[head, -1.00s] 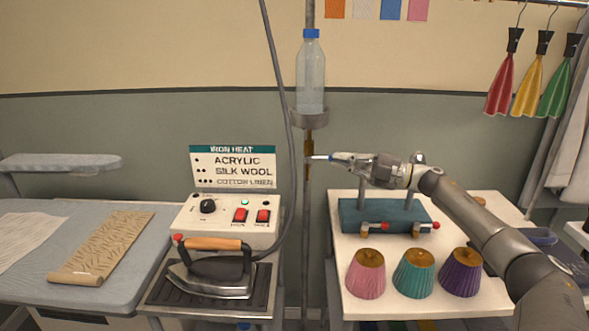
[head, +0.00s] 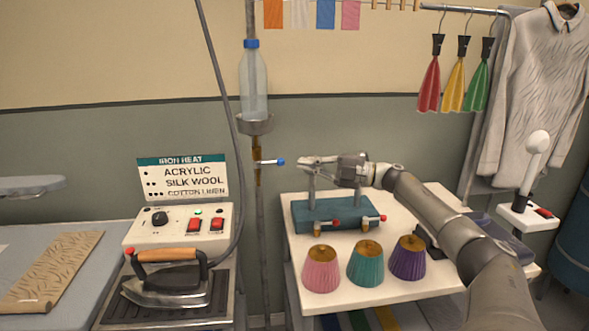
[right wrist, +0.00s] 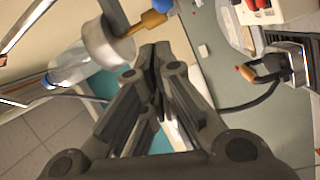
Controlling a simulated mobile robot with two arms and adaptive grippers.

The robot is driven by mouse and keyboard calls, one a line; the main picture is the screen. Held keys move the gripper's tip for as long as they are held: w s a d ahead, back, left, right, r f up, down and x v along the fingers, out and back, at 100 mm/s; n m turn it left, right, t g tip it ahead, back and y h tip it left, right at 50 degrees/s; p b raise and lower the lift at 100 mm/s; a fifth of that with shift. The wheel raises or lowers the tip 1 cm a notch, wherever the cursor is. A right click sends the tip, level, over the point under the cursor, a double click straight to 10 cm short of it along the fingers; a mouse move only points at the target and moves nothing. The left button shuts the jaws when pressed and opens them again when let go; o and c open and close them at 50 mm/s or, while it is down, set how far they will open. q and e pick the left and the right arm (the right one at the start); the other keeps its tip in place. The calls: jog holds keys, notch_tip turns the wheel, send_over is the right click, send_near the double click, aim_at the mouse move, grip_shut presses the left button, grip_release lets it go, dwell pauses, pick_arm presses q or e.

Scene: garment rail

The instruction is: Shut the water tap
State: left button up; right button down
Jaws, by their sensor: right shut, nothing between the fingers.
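The water tap (head: 257,150) is a brass fitting under the upside-down-looking clear bottle's grey cup holder (head: 256,124), on a vertical pole. Its thin lever (head: 268,162) lies about level, across the upright brass pipe, and its blue tip (head: 281,162) points right. The brass also shows in the right wrist view (right wrist: 150,22), with the blue tip (right wrist: 162,5) at the top edge. My right gripper (head: 301,161) is shut and empty, a little right of the blue tip and apart from it. In the right wrist view its fingers (right wrist: 152,56) are together. My left gripper is out of view.
The bottle (head: 253,82) has a blue cap on top. A teal stand (head: 335,215) and three ribbed cups (head: 365,265) are on the right table (head: 300,236).

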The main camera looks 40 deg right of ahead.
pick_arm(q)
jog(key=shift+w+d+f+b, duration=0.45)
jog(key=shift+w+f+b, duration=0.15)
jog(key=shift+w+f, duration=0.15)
pick_arm(e)
jog(key=d, duration=0.1)
jog(key=s+d, duration=0.1)
jog(key=d, duration=0.1)
jog(key=s+d, duration=0.1)
jog(key=shift+s+d+f, duration=0.1)
jog(key=shift+d+f, duration=0.15)
jog(key=shift+d, duration=0.05)
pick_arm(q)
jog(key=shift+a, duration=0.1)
